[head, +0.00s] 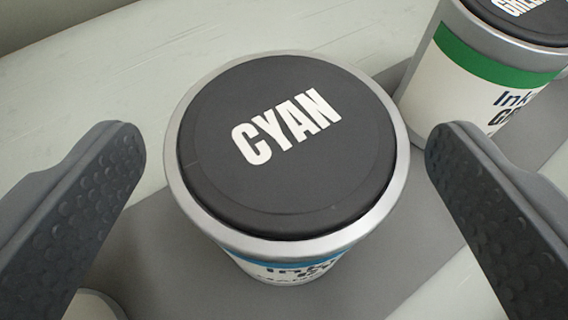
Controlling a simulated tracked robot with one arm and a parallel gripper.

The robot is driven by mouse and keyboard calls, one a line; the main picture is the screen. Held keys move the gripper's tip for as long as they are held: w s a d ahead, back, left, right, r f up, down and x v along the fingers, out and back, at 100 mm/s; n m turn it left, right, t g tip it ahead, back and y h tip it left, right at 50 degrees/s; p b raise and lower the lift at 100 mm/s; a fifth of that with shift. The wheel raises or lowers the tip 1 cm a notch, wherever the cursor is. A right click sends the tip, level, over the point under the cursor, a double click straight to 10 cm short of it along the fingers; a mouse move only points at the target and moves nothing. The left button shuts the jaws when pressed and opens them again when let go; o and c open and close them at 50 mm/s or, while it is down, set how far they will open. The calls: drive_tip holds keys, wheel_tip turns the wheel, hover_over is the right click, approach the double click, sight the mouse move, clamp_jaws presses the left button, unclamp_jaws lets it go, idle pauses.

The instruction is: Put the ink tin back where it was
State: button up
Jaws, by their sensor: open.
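An ink tin (285,150) with a black lid marked "CYAN" and a silver rim stands upright in the middle of the head view. A blue band and part of its label show below the rim. My gripper (285,150) is open, with one dark textured finger to the left of the tin and one to the right. Gaps show between both fingers and the tin, so it is not gripped. The tin's lower part is mostly hidden under its lid and rim.
A second tin (480,75) with a green band stands at the upper right, partly out of frame, close to the right finger. A rounded light rim (95,305) shows at the lower left. A grey strip (150,240) lies under the tins on a pale surface (110,75), clear at the upper left.

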drive_tip(key=v, duration=0.7)
drive_tip(key=shift+s+p, duration=0.3)
drive_tip(key=shift+s, duration=0.05)
drive_tip(key=shift+r, duration=0.15)
drive_tip(key=d+r+y, duration=0.1)
drive_tip(key=d+r, duration=0.2)
drive_tip(key=r, duration=1)
drive_tip(key=d+r+y, duration=0.1)
drive_tip(key=d+r, duration=0.1)
drive_tip(key=r, duration=1.2)
drive_tip(key=s+d+r+t+h, duration=0.1)
drive_tip(key=s+d+r, duration=0.5)
drive_tip(key=r, duration=0.4)
drive_tip(key=s+d+r+h, duration=0.1)
drive_tip(key=s+d+r, duration=0.4)
drive_tip(key=d+r, duration=0.4)
wheel_tip(320, 180, up, 2)
drive_tip(key=shift+s+r+t, duration=0.15)
drive_tip(key=shift+s+t, duration=0.2)
drive_tip(key=shift+t, duration=0.05)
